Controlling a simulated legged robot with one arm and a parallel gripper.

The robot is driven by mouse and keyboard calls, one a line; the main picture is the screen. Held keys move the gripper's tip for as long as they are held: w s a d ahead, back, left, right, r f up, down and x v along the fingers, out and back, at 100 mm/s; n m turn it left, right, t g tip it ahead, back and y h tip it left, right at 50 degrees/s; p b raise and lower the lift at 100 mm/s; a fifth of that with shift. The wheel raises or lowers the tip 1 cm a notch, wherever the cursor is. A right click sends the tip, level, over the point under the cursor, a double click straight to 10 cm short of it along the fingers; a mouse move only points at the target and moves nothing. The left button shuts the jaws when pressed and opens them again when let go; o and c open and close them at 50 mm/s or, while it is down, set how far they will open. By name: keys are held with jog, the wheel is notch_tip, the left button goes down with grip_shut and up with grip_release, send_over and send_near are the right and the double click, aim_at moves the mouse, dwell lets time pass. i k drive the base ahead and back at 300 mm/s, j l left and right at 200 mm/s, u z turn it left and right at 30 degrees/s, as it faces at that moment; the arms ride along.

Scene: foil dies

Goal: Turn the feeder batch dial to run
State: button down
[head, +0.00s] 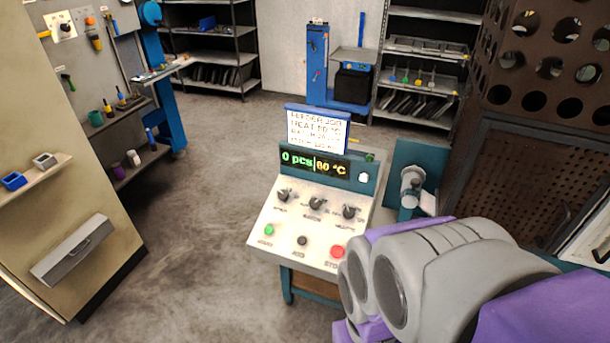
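A white sloped control panel (310,226) stands in the middle of the head view. It carries three dark dials in a row: a left dial (284,196), a middle dial (316,204) and a right dial (349,212). Their labels are too small to read, so I cannot tell which is the batch dial or how each is set. Above them a display (314,163) reads "0 pcs" and "80 °C". My grey and purple arm fills the lower right, just right of the panel. My gripper is not in view.
A green button (269,230), a black button (302,240) and a red stop button (337,251) sit below the dials. A job sign (317,130) stands above the display. A teal machine part (405,170) and brown perforated cabinet (540,130) crowd the right. Floor is clear at left.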

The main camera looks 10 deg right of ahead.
aim_at(315, 203)
jog(key=i+l+z, duration=0.4)
jog(key=i+l, duration=0.55)
